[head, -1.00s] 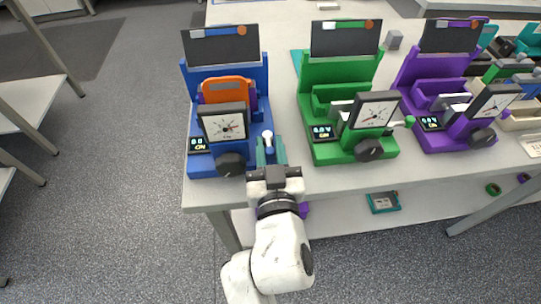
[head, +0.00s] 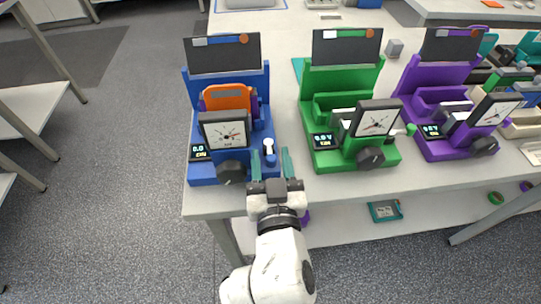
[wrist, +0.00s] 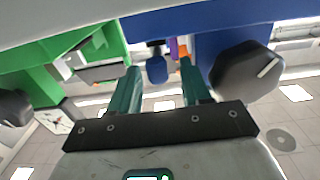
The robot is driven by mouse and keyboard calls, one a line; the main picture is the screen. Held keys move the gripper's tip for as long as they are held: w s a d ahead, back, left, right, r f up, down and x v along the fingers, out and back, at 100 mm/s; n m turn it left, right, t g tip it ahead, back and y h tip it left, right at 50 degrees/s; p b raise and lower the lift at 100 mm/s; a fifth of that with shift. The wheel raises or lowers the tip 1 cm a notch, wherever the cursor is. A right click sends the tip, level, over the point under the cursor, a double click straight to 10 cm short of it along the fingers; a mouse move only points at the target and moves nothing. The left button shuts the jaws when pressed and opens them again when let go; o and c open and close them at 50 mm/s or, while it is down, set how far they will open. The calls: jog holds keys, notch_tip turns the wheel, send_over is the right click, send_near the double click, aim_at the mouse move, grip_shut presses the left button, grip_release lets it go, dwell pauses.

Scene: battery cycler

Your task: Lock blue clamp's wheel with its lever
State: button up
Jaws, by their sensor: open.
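The blue clamp (head: 200,110) stands on the left of the bench and holds an orange block (head: 227,98). Its dark wheel (head: 231,171) is at its front, below a dial (head: 225,133). Its lever (head: 268,147), a white stalk with a blue knob, is right of the wheel and points toward the bench's front. My gripper (head: 272,163) is open, its teal fingers on either side of the lever's knob. In the wrist view the blue knob (wrist: 156,68) shows beyond and between the open fingertips, seemingly untouched. The wheel (wrist: 245,72) is right of the fingers there.
A green clamp (head: 350,78) stands to the right with its lever knob (head: 411,130) out to the side. A purple clamp (head: 430,75) is farther right. The bench's front edge (head: 350,187) runs just under my gripper. A gap separates the blue and green clamps.

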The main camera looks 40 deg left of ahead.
jog(key=v, duration=1)
jog(key=shift+b, duration=0.4)
jog(key=shift+w+f, duration=0.1)
jog(key=w+d+f+m+g+h+p, duration=0.15)
jog(key=d+f+h, duration=0.25)
jog(key=d, duration=0.4)
jog(key=w+d+f+m+h, duration=0.3)
jog(key=d+f, duration=0.1)
jog(key=d, duration=0.4)
jog(key=w+d+f+m+h, duration=0.2)
jog(key=w+d+f+h, duration=0.15)
jog(key=d, duration=0.45)
jog(key=s+d+f+m+g+h, duration=0.1)
jog(key=s+d+f+g, duration=0.3)
jog(key=s+d, duration=0.4)
jog(key=s+d+f+m+g+h+p, duration=0.1)
jog(key=s+d+f+g, duration=0.3)
jog(key=s+d, duration=0.5)
jog(key=shift+s+d+m+g+h, duration=0.2)
jog(key=shift+d+m+g+h, duration=0.45)
jog(key=shift+d+m, duration=0.15)
jog(key=shift+f, duration=0.15)
